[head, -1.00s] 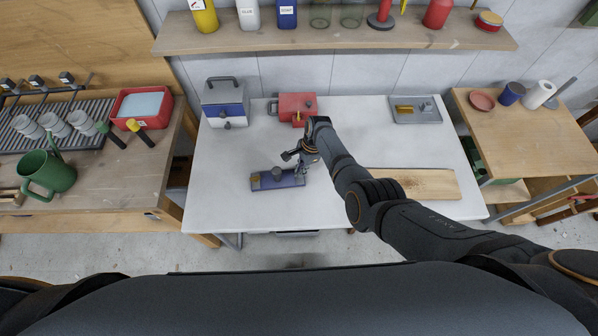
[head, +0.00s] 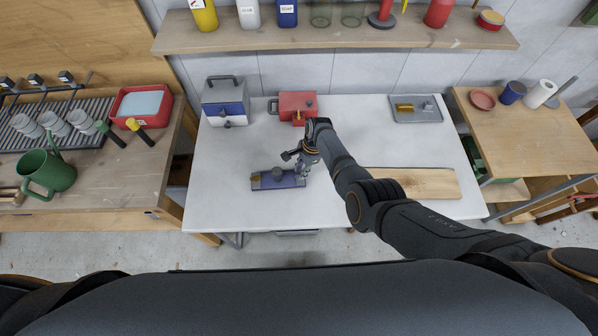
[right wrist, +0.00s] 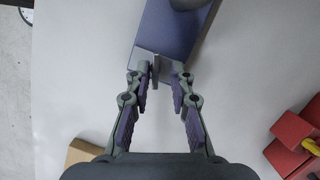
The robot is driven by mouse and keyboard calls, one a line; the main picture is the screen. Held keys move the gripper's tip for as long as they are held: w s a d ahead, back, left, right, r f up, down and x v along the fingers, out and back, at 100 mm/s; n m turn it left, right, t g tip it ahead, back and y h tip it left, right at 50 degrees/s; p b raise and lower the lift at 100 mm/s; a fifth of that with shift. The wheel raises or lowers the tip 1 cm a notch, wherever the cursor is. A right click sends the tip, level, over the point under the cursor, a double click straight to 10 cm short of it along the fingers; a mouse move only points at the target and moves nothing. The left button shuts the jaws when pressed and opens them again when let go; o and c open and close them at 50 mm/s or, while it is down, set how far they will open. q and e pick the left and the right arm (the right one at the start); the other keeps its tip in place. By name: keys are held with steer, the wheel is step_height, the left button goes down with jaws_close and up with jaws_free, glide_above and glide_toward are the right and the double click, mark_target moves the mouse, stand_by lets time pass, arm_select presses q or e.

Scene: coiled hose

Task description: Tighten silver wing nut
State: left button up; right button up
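A blue block (head: 266,185) lies on the white table, with a dark round knob (head: 277,173) on top and a brass-coloured piece (head: 256,181) at its left end. My right gripper (head: 303,172) is at the block's right end, pointing down. In the right wrist view the silver wing nut (right wrist: 155,68) stands upright at the near end of the block (right wrist: 172,35). The right gripper's fingertips (right wrist: 160,72) are apart on either side of it, closer to it on the left, with a gap on the right. In the head view the arm hides the nut. My left gripper is out of view.
A red box (head: 298,106) and a blue-and-white box (head: 226,102) stand at the back of the table. A grey tray (head: 432,117) is at the back right. A wooden board (head: 430,183) lies right of my forearm. The front left of the table is clear.

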steer(key=shift+r, duration=0.1)
step_height(320, 180, up, 6)
steer(key=p, duration=0.6)
steer(key=shift+w, duration=0.1)
stand_by(0.4)
